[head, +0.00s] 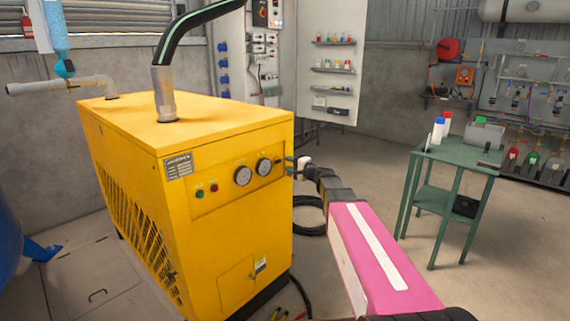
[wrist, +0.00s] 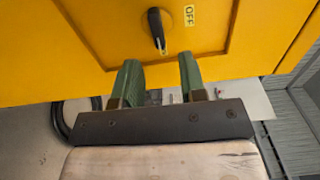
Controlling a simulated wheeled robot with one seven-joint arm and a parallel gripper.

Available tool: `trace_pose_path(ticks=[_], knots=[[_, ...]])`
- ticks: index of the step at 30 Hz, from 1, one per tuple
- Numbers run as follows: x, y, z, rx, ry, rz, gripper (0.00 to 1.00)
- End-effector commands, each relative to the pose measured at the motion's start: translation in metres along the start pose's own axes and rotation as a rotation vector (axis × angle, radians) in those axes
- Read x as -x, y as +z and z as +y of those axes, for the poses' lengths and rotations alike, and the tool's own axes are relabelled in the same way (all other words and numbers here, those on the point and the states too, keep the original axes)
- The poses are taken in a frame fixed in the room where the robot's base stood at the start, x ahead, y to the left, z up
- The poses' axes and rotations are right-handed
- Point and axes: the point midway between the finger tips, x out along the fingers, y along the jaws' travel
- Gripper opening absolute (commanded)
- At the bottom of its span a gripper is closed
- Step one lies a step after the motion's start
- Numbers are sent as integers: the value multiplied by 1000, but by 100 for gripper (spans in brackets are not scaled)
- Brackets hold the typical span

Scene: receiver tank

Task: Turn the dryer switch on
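The dryer (head: 225,245) is the big yellow cabinet in the head view. Its switch (wrist: 156,30) is a black knob on the yellow panel (wrist: 90,30) in the wrist view, its long handle running nearly up and down in the picture. An "OFF" label (wrist: 190,15) is to its right. My gripper (wrist: 158,59) is open and empty, its two green fingers spread on either side of the switch's line and just short of it. In the head view my gripper (head: 291,168) is at the dryer's right front edge, where the switch is too small to tell clearly.
A black hose (head: 310,217) lies on the floor beside the dryer. A green table (head: 455,155) with bottles stands at right.

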Motion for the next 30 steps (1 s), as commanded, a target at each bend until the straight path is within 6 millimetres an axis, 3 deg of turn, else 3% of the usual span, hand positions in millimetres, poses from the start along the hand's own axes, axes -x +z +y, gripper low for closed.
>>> trace_pose_path(ticks=[1, 6, 12, 26, 30], knots=[[14, 2, 0, 0, 0, 3, 38], [44, 2, 0, 0, 0, 3, 38], [66, 0, 0, 0, 1, 2, 38], [72, 1, 1, 1, 3, -1, 38], [74, 10, 14, 29, 52, -25, 38]])
